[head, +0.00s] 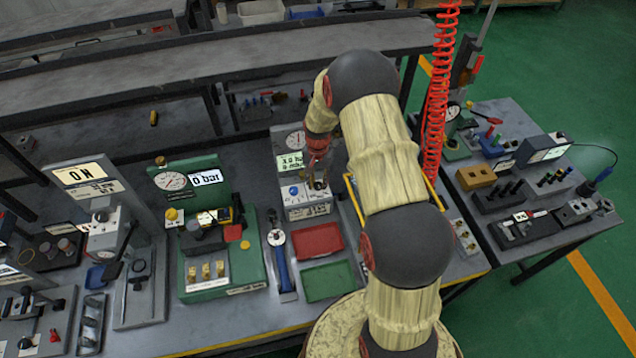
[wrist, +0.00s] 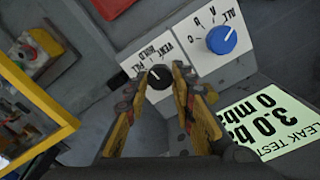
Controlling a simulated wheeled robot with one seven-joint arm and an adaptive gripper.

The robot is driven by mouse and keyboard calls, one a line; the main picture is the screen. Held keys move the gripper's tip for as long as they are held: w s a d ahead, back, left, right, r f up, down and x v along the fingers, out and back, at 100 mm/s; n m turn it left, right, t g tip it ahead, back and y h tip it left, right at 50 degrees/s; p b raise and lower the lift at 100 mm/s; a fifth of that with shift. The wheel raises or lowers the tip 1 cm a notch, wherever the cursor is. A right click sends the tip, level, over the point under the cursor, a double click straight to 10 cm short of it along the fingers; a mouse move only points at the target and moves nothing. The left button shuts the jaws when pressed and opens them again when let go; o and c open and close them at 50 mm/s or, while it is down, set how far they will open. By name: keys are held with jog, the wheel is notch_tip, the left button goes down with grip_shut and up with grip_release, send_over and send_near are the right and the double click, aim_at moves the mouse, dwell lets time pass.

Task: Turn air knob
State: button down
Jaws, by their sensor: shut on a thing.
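A black knob (wrist: 158,76) sits on the white face of the leak test unit, with VENT, HOLD and FILL printed around it. My gripper (wrist: 161,82) is shut on this knob, with one finger on each side of it. In the head view my gripper (head: 318,182) reaches down to the front of the unit, and the black knob is mostly hidden there. A blue knob (wrist: 221,39) with a white mark, labelled A, B, C and ALL, is beside it and untouched; it also shows in the head view (head: 294,190).
The unit's display (wrist: 267,117) reads LEAK TEST, 3.0 bar, 0 mbar. A yellow-edged frame (wrist: 40,95) stands close to my gripper. A red tray (head: 318,240) and a green tray (head: 328,281) lie in front of the unit. A red coiled hose (head: 436,100) hangs right of my arm.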

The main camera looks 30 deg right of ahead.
aim_at(318, 184)
jog(key=shift+m, duration=0.6)
jog(key=c, duration=1.5)
grip_release()
notch_tip(318, 184, up, 12)
